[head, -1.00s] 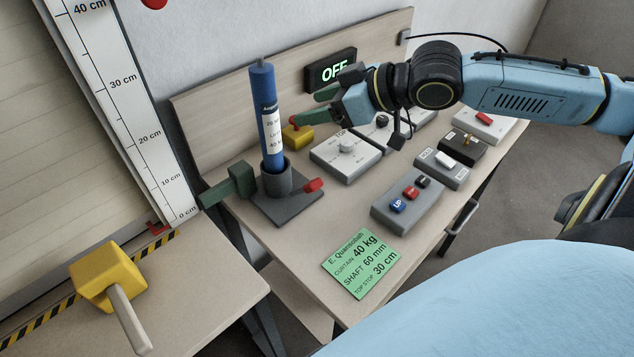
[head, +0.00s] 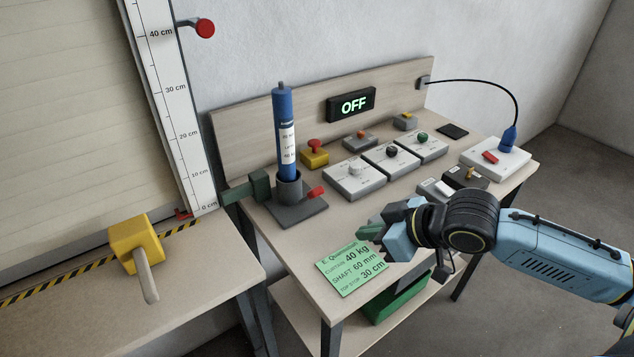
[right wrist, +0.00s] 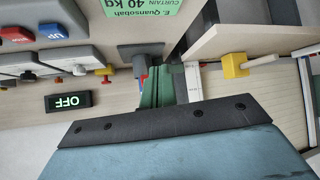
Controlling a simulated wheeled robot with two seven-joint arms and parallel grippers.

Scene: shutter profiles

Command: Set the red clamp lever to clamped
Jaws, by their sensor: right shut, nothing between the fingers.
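The red clamp lever (head: 317,193) is a short red handle at the right side of the dark grey holder (head: 288,190) in the head view. The blue tubular motor (head: 285,135) stands upright in that holder. My right gripper (head: 366,230) has green fingers, shut and empty. It appears over the table's front part beside the green card, right of and nearer than the lever, apart from it. In the right wrist view the shut green fingers (right wrist: 157,86) partly cover the holder area, and a small red part shows beside them. My left gripper is not in view.
The green card (head: 351,267) lies near the table's front edge. Several grey control boxes (head: 355,179) stand behind my right gripper. A green block (head: 260,185) adjoins the holder. A yellow block with a handle (head: 136,243) sits on the left bench. The display (head: 351,104) reads OFF.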

